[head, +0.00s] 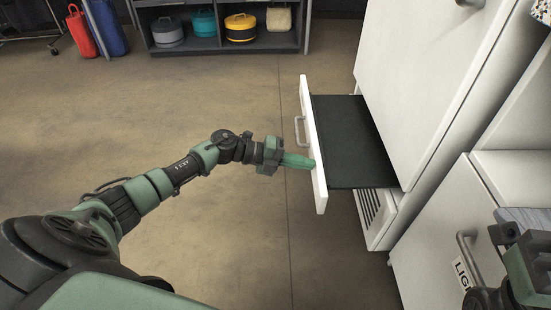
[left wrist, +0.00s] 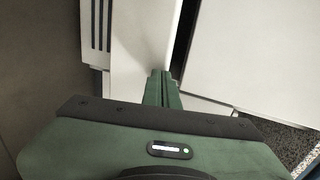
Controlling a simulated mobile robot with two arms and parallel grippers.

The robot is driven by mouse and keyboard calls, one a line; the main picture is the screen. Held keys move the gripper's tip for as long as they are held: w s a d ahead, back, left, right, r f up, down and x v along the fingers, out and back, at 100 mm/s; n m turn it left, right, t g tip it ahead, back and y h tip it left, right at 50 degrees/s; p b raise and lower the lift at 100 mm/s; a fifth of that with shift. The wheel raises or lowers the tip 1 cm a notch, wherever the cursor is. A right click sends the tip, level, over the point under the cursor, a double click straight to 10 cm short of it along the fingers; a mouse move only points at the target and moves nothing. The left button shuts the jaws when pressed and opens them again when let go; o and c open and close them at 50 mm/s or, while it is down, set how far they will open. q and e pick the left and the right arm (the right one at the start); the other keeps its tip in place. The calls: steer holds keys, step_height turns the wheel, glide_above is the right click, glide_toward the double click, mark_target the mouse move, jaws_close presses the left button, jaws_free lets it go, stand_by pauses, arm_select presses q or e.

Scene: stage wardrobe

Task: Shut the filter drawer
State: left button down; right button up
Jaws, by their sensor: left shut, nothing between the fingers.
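The filter drawer stands open, pulled out to the left from the white cabinet in the head view. Its white front panel (head: 313,135) carries a bar handle (head: 299,131), and its dark inside (head: 347,142) looks empty. My left gripper (head: 308,162) is shut and empty, its tips at the outer face of the panel, on the near side of the handle. I cannot tell whether they touch it. In the left wrist view the closed fingers (left wrist: 163,85) point at a white panel (left wrist: 145,45). My right gripper (head: 530,265) shows only partly at the lower right edge.
The tall white cabinet (head: 425,70) stands above the drawer, with a vented panel (head: 372,215) below. A lower white cabinet (head: 440,235) with a handle is at right. A shelf (head: 225,45) of hat boxes stands at the back. The floor left of the drawer is clear.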

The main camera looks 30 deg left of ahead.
arm_select(q)
glide_above(361, 174)
stand_by(0.5)
